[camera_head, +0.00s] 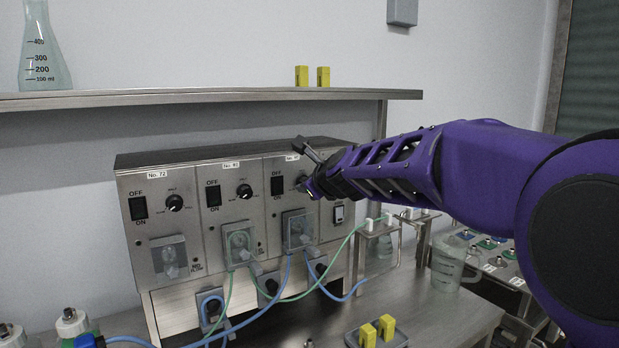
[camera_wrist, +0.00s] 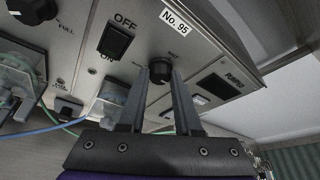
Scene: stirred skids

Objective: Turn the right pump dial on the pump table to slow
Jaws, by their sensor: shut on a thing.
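The pump table carries a metal pump panel (camera_head: 200,225) with several dials. The right pump dial (camera_wrist: 160,70), a black knob under the label No. 95, sits between my fingertips in the wrist view. My gripper (camera_wrist: 160,80) is shut on that dial, one finger on each side. In the head view my gripper (camera_head: 308,172) reaches the panel's upper right and mostly hides the dial. The dial's pointer and speed marks are too small to read. The right pump's OFF/ON switch (camera_wrist: 115,42) is just left of the dial.
The middle dial (camera_head: 244,191) and left dial (camera_head: 174,203) are on the same panel. Tubes (camera_head: 330,275) hang in front below. A shelf (camera_head: 200,98) runs above, with yellow blocks (camera_head: 301,76) on it. A beaker (camera_head: 448,262) stands at the right under my arm.

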